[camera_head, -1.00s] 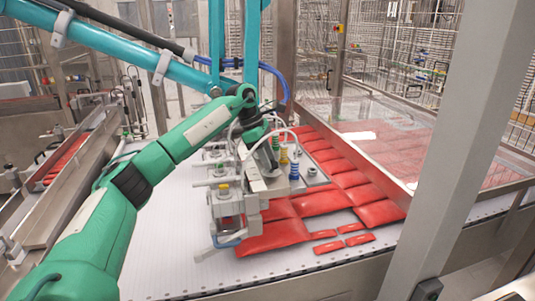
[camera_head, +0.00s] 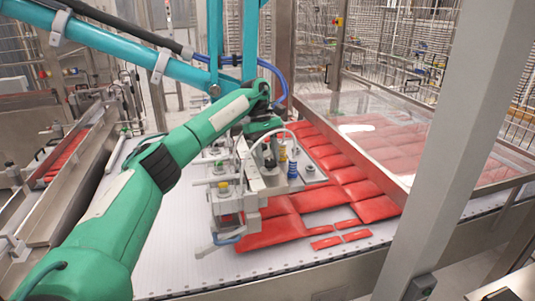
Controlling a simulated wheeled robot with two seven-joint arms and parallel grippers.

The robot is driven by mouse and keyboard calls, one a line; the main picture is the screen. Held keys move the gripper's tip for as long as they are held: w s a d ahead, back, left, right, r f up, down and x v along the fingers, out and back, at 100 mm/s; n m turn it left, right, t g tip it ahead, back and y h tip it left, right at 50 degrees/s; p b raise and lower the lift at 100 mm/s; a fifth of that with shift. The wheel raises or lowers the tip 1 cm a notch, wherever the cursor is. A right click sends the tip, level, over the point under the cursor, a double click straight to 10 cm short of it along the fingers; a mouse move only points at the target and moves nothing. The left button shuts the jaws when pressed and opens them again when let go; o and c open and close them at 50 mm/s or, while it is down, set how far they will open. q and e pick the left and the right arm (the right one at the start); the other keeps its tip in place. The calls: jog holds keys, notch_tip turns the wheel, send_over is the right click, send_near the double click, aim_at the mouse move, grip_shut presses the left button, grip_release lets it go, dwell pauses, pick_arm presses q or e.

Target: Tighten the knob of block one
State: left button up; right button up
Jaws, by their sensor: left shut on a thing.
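The vacuum picker (camera_head: 235,200) is a grey metal frame with hoses and several fittings, standing over the red packs on the white belt. A yellow fitting (camera_head: 223,187) sits on its near left block, and a blue ribbed cup (camera_head: 292,169) is at its right. My left gripper (camera_head: 264,146) is at the far part of the picker, pointing down. It is shut on a small part there, probably a knob. The jaws and the held part are mostly hidden by the hand and a white hose, so I cannot tell which block it belongs to. My right gripper is out of view.
Red packs (camera_head: 374,208) cover the belt right of the picker. A grey post (camera_head: 455,150) stands at the right. A teal beam (camera_head: 130,52) with a blue hose (camera_head: 275,72) hangs above my left arm. The white belt (camera_head: 180,235) is bare left of the picker.

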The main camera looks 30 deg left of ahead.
pick_arm(q)
jog(key=shift+m, duration=0.3)
dwell(0.4)
jog(key=o, duration=1)
jog(key=shift+w, duration=0.1)
jog(key=shift+r, duration=0.1)
jog(key=shift+w+a+r, duration=0.1)
jog(key=shift+a+r, duration=0.05)
jog(key=shift+r, duration=0.2)
jog(key=p+v, duration=0.3)
jog(key=v, duration=1)
jog(key=shift+w, duration=0.15)
